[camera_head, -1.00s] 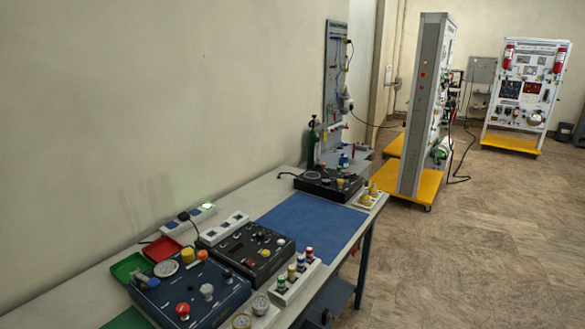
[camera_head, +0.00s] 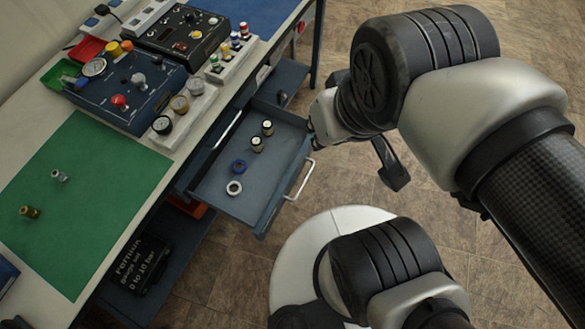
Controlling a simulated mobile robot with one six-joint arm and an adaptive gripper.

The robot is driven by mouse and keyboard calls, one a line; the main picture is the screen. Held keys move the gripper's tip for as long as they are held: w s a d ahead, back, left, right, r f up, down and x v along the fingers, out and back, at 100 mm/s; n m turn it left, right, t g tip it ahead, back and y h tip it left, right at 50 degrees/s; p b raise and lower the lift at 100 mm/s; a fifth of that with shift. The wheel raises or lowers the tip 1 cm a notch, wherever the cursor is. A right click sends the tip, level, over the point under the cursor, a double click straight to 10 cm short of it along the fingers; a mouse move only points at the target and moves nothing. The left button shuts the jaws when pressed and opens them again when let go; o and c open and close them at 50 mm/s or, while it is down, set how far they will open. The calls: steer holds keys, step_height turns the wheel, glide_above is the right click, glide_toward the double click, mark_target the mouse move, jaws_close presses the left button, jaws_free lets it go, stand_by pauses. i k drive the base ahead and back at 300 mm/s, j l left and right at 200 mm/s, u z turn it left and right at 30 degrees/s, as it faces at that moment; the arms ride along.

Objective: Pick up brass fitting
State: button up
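The brass fitting (camera_head: 30,212) lies on the green mat (camera_head: 98,205) at the left of the workbench. It is small and gold-brown. A silver fitting (camera_head: 59,175) is on the same mat, a little farther back. My arm comes in from the right. My gripper (camera_head: 388,165) is partly hidden by my wrist, with one dark finger pointing down over the floor. It is right of the bench and far from the brass fitting. I cannot see both fingers, and nothing shows in its grasp.
An open drawer (camera_head: 215,195) juts out between the mat and my gripper. It holds two small cylinders, a blue ring (camera_head: 238,167) and a pale ring (camera_head: 234,188). A blue control panel (camera_head: 125,95) and gauges (camera_head: 162,125) stand behind the mat. Most of the mat is clear.

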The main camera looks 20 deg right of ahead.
mark_target(26, 211)
steer(key=u, duration=2)
